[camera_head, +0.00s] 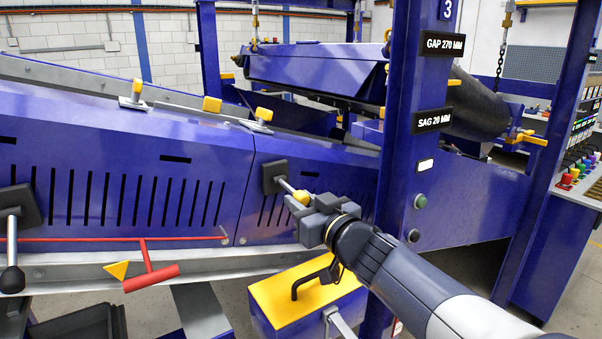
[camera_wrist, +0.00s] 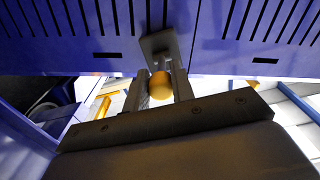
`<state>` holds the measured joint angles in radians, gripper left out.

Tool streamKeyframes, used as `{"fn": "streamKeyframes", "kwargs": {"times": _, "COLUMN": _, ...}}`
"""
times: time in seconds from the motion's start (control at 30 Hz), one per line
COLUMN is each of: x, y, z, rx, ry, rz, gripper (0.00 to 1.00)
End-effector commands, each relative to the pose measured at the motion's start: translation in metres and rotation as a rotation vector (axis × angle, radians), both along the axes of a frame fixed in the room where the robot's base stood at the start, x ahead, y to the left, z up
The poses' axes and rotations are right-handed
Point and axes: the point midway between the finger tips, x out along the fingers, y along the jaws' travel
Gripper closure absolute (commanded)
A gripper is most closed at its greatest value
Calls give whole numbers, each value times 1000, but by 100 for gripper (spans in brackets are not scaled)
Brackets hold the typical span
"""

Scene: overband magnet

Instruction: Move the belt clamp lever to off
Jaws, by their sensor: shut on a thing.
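A lever with a yellow knob (camera_head: 301,197) comes out of a dark square plate (camera_head: 273,177) on the slotted blue side panel. Its short metal rod slants down and to the right from the plate. No label for it can be read. My gripper (camera_head: 306,200) is shut on the knob from the right. In the wrist view the yellow knob (camera_wrist: 160,86) sits between my two fingers, with the grey plate (camera_wrist: 163,43) just beyond it.
Another lever with a black knob (camera_head: 12,280) hangs at the far left. A red T-handle (camera_head: 150,275) and a yellow pointer (camera_head: 116,269) are below the panel. A blue post (camera_head: 408,150) with signs stands close to my arm. A yellow-topped box (camera_head: 300,295) is below my gripper.

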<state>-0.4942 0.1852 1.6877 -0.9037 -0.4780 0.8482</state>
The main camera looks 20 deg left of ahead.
Motion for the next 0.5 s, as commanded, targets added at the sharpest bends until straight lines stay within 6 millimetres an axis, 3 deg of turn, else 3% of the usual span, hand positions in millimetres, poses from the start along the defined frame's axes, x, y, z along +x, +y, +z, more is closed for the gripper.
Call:
{"fn": "streamKeyframes", "kwargs": {"times": 0.03, "x": 1, "y": 1, "z": -12, "rx": -6, "ry": 7, "rz": -1, "gripper": 100}}
{"fn": "streamKeyframes", "kwargs": {"times": 0.13, "x": 1, "y": 1, "z": -17, "rx": -6, "ry": 7, "rz": -1, "gripper": 100}}
{"fn": "streamKeyframes", "kwargs": {"times": 0.5, "x": 2, "y": 2, "z": -17, "rx": -5, "ry": 6, "rz": -1, "gripper": 100}}
